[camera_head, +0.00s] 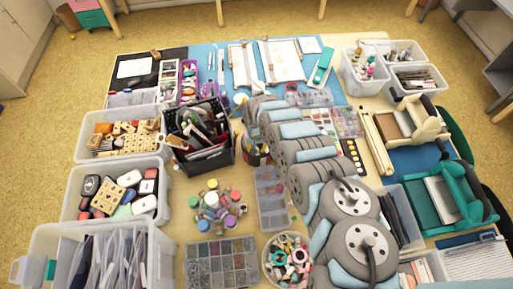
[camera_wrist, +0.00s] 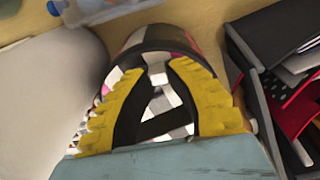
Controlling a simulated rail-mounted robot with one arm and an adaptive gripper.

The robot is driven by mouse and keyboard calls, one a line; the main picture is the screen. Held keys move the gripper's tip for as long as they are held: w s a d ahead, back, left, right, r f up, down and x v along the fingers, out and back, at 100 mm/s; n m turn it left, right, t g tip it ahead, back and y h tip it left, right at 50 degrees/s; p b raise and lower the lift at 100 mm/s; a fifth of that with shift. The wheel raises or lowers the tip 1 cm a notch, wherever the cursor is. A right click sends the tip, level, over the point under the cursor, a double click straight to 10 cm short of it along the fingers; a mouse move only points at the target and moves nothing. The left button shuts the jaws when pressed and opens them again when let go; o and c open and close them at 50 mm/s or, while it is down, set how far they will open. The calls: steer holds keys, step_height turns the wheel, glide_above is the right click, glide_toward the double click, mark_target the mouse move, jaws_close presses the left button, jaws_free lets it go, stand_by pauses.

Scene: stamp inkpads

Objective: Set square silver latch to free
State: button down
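I cannot pick out a square silver latch in either view; it is too small to tell or hidden. My gripper (camera_wrist: 157,75) shows in the wrist view as two yellow ridged fingers with dark inner sides. A gap stands between the fingertips, and nothing is clearly held in it. Behind and below the fingers is a round dark-rimmed cup (camera_wrist: 150,36) with mixed contents. In the head view my grey arm runs from the lower right to the top middle, and the gripper at its far end is mostly hidden.
A black bin of tools (camera_head: 228,160) stands left of my arm; it also shows in the wrist view (camera_wrist: 257,95). Clear plastic bins (camera_head: 70,215) line the left side. A compartment tray (camera_head: 222,263) lies in front. A teal device (camera_head: 450,205) is at the right. The table is crowded.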

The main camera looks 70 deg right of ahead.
stand_by(0.4)
steer(key=shift+s+d+p, duration=0.45)
steer(key=shift+s+d, duration=0.1)
steer(key=shift+s, duration=0.3)
steer(key=c, duration=1)
jaws_free()
steer(key=shift+r, duration=0.15)
step_height(320, 180, up, 12)
steer(key=shift+w, duration=0.1)
stand_by(0.4)
